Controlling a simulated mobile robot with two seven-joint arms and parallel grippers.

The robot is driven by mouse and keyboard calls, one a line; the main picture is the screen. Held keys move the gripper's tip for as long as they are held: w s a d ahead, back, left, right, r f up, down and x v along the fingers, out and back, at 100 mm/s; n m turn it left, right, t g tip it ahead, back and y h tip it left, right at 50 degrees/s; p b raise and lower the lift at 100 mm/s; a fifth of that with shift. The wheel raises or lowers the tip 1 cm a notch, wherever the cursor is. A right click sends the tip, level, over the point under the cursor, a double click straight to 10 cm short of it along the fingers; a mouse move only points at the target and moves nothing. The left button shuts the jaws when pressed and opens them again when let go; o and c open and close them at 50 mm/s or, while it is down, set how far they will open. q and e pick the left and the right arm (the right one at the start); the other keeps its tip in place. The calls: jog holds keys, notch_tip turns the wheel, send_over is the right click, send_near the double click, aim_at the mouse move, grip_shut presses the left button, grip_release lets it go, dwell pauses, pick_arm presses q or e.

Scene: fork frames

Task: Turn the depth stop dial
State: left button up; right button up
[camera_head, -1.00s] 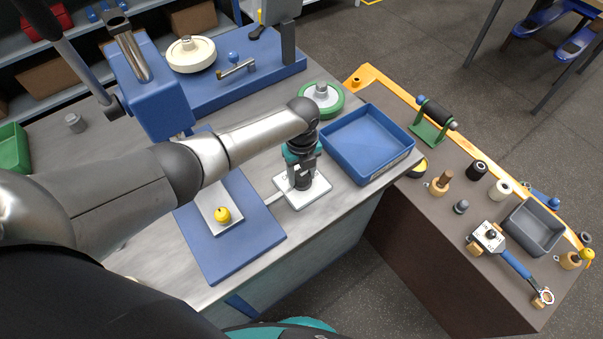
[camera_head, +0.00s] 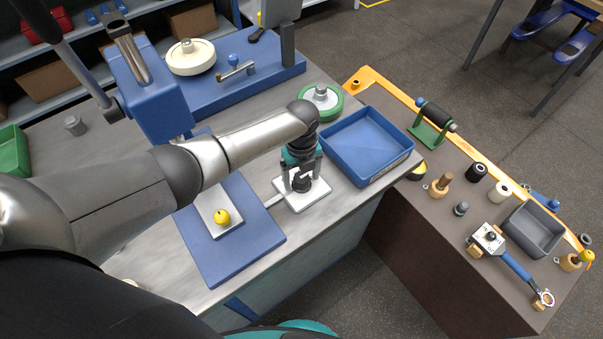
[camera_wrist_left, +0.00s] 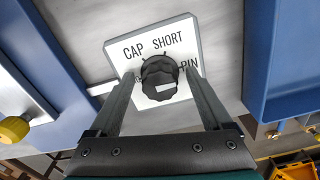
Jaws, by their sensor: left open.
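The depth stop dial is a black ridged knob (camera_wrist_left: 160,74) on a white plate (camera_wrist_left: 182,35) in the left wrist view. CAP, SHORT and PIN show on the plate; another label is mostly hidden behind the knob. A white mark shows on the knob's near side. In the head view the plate (camera_head: 318,196) lies at the bench's front edge, with the knob (camera_head: 300,185) under my left gripper (camera_head: 301,178). The gripper is open and points down, one finger on each side of the knob. I cannot tell whether the fingers touch it.
A blue tray (camera_head: 366,177) stands just right of the plate. A blue board with a yellow knob (camera_head: 222,217) lies to the left. A green-rimmed wheel (camera_head: 322,95) is behind. A brown side table (camera_head: 425,235) holds several small parts.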

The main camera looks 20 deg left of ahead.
aim_at(301, 177)
pick_arm(q)
notch_tip(301, 177, up, 15)
jog(key=p, duration=0.2)
dwell(0.4)
dwell(0.4)
